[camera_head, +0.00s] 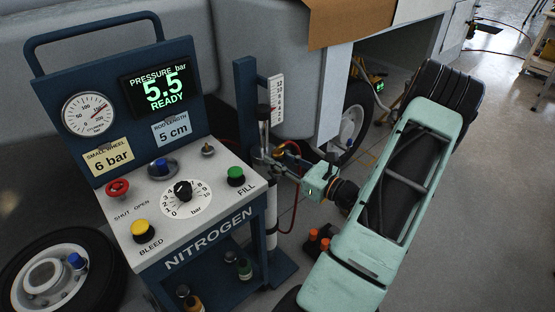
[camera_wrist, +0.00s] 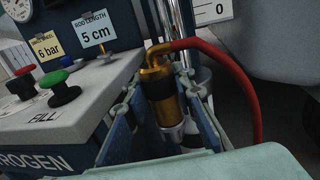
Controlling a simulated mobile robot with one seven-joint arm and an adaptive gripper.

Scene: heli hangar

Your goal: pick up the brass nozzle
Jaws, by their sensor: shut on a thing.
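The brass nozzle (camera_wrist: 156,88) stands upright in the wrist view, with a bent brass neck at its top and a red hose running off to the right. My gripper (camera_wrist: 160,104) has one finger on each side of it and is shut on it. The nozzle's lower end is partly hidden between the fingers and by the pale green wrist body. In the head view my gripper (camera_head: 272,160) reaches in from the right, beside the cart's post, and the nozzle is small and mostly hidden there.
The blue nitrogen cart (camera_head: 240,213) stands close on the left, with knobs and buttons on its sloped panel. A white scale (camera_head: 276,97) is on the post behind the gripper. An aircraft wheel (camera_head: 355,118) is behind. Open floor (camera_head: 490,190) lies to the right.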

